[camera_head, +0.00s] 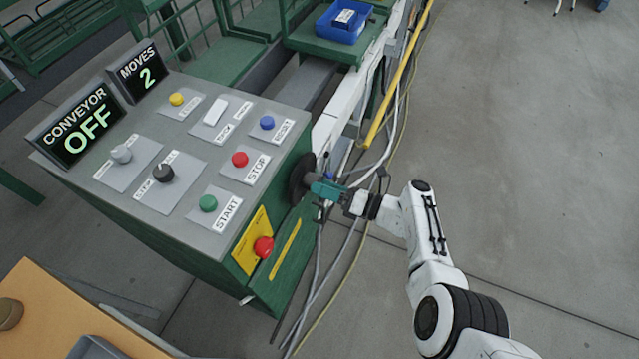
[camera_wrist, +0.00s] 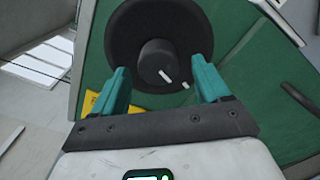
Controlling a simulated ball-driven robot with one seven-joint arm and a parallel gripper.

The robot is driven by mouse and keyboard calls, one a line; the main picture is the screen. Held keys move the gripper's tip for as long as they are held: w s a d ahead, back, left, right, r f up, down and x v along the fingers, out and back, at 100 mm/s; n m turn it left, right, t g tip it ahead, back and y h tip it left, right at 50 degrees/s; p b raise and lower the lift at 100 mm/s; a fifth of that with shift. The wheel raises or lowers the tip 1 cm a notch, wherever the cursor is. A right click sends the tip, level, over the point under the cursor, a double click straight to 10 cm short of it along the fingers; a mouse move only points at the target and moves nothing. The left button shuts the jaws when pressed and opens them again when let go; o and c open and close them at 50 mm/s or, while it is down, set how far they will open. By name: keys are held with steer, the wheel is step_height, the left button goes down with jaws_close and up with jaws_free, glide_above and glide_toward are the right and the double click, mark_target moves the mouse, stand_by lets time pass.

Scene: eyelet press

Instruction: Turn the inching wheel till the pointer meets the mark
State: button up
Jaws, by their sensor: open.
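The inching wheel (camera_wrist: 128,30) is a black disc with a raised black hub (camera_wrist: 155,58), on the green side of the console. In the head view the wheel (camera_head: 298,178) shows edge-on. A white line, seemingly the pointer (camera_wrist: 166,76), is on the hub's end. A short white mark (camera_wrist: 185,86) lies to its lower right, with a dark gap between; I cannot tell whether they line up. My gripper (camera_wrist: 160,78) is open, its teal fingers on either side of the hub, contact unclear. In the head view my gripper (camera_head: 316,186) reaches the wheel from the right.
The console top (camera_head: 140,207) carries several buttons and knobs. Its displays read CONVEYOR OFF (camera_head: 84,128) and MOVES 2 (camera_head: 140,72). Cables (camera_head: 345,235) hang nearby. Open floor (camera_head: 540,180) lies to the right.

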steer(key=p+v, duration=0.1)
steer(key=v, duration=0.7)
steer(key=shift+d, duration=0.3)
steer(key=shift+s, duration=0.15)
stand_by(0.4)
steer(key=s+d+f+n+g+h, duration=0.35)
steer(key=s+d+n, duration=0.25)
steer(key=s+n, duration=0.2)
steer(key=s+d+f+n+g+h, duration=0.2)
steer(key=s+d+f+n+h, duration=0.35)
steer(key=s+n, duration=0.3)
steer(key=s+d+r+n+h, duration=0.4)
steer(key=s+r+n, duration=0.2)
steer(key=s+n, duration=0.1)
steer(key=s+d+r+n+h, duration=0.4)
steer(key=s+d+r+n, duration=0.1)
steer(key=s+r+n, duration=0.2)
steer(key=shift+s+r+n, duration=0.2)
steer(key=shift+s+n, duration=0.35)
steer(key=shift+s, duration=0.6)
